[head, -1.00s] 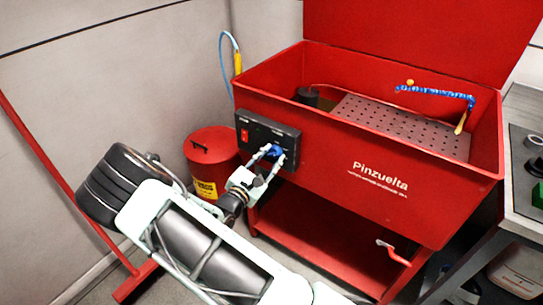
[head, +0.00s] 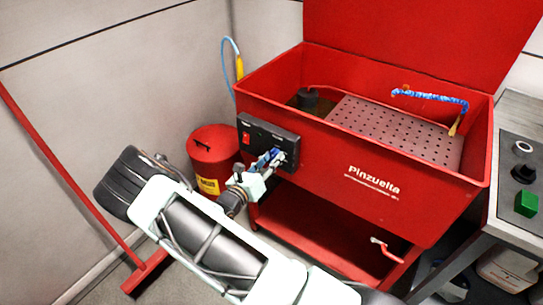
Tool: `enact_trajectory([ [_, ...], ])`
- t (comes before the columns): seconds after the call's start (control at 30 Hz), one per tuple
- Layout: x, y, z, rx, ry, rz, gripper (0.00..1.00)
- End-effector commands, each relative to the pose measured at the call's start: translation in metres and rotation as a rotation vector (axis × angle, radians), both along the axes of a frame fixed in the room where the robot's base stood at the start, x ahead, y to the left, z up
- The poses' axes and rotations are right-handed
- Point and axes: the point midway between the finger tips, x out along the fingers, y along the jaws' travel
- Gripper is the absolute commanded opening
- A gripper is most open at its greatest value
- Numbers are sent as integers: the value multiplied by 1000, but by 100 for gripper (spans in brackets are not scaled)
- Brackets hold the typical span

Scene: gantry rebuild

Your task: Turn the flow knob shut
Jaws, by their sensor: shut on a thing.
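The blue flow knob (head: 273,155) is on the black control panel (head: 252,131) at the front left of the red parts washer (head: 365,180). My gripper (head: 276,158) is at the panel with its fingers closed around the knob. The fingers and wrist hide part of the knob, and I cannot read its angle. A red switch (head: 246,138) sits at the panel's left and is clear of my gripper.
A red waste can (head: 215,165) stands just left of the washer, close to my wrist. A red lever (head: 385,247) is low on the washer's front. A bench (head: 510,195) with a green block (head: 527,204) is at the right.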

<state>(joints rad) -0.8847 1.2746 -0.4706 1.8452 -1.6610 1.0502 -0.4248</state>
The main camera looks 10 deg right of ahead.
Motion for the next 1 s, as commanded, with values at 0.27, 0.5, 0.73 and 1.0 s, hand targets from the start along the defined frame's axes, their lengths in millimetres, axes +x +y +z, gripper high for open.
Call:
enact_trajectory([
  [0.27,0,0,0,-96,97,-1,6],
  [0.5,0,0,0,-130,130,-1,6],
  [0.73,0,0,0,-136,137,0,6],
  [1.0,0,0,0,-135,136,-1,39],
])
